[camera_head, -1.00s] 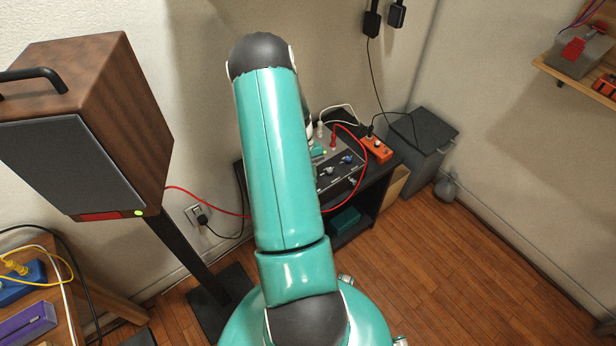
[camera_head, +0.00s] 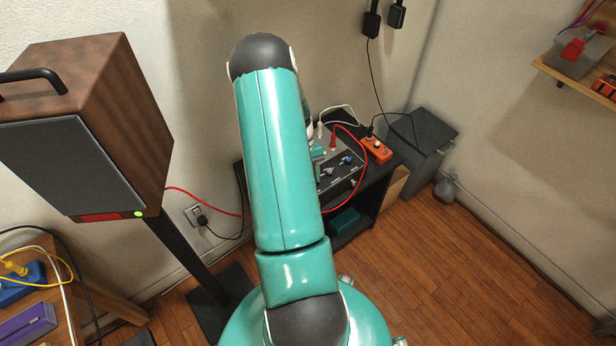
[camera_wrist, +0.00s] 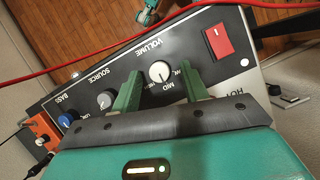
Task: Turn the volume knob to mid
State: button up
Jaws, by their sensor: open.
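The volume knob (camera_wrist: 159,72) is a small pale dial on the dark front panel (camera_wrist: 85,88) of an amplifier, under the word VOLUME, with MID printed close by. My gripper (camera_wrist: 162,75) is open, with one green finger on each side of this knob. I cannot tell whether the fingers touch it. The knob's pointer is too small to read surely. In the head view the amplifier (camera_head: 350,170) sits on a black stand, partly hidden behind my arm; a green finger shows at its panel, and the volume knob is not clear there.
A grey source knob (camera_wrist: 106,99) and a blue bass knob (camera_wrist: 65,120) lie left of the volume knob; a red switch (camera_wrist: 218,40) lies right. A red cable (camera_wrist: 120,45) crosses beyond the panel. An orange box (camera_head: 376,149) stands beside the amplifier. A large speaker (camera_head: 90,120) stands left.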

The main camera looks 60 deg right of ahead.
jog(key=v, duration=1.3)
jog(key=shift+w+r, duration=0.2)
jog(key=shift+r, duration=0.15)
jog(key=shift+s+d, duration=0.1)
jog(key=shift+s, duration=0.05)
